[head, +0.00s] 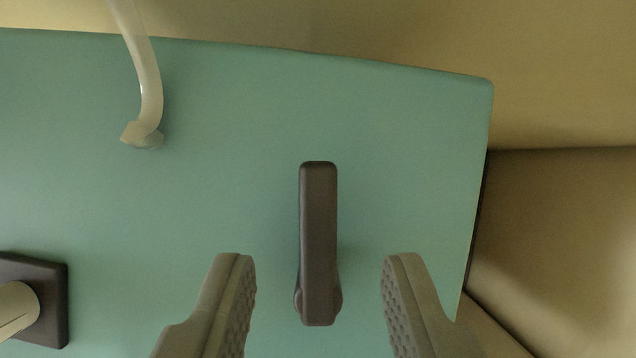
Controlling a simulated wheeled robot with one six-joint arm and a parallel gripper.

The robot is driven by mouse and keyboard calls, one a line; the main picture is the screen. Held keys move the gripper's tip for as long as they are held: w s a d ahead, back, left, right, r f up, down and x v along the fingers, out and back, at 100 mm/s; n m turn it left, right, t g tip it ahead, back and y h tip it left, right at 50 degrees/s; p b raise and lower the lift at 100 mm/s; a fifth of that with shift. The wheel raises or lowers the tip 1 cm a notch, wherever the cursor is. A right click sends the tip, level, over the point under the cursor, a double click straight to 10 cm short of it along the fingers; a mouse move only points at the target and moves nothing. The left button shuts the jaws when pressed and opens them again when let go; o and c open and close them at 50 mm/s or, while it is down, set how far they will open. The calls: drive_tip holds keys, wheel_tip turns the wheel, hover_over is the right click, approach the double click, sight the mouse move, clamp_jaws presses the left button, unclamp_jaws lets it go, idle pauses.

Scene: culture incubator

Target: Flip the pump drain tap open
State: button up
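A dark grey-brown lever (319,235), which looks like the drain tap's handle, stands out from a green panel (410,140). The lever points up in the picture from a wider rounded hub at its lower end. My gripper (319,268) is open, with one textured finger on each side of the lever's lower part. Visible gaps separate both fingers from the lever. I cannot tell from this view whether the fingertips are level with the lever in depth.
A pale translucent tube (146,75) with a fitting at its end meets the panel at the upper left. A dark square plate (55,305) with a cream rod sits at the lower left. Tan walls (570,200) lie beyond the panel's right and top edges. The panel around the lever is clear.

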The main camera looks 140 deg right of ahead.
sight(330, 224)
drive_tip(key=shift+x, duration=1.6)
clamp_jaws()
drive_tip(key=shift+w+d+m+t, duration=0.15)
drive_tip(key=shift+m+t, duration=0.15)
drive_tip(key=shift+m, duration=0.5)
unclamp_jaws()
drive_tip(key=shift+r, duration=0.1)
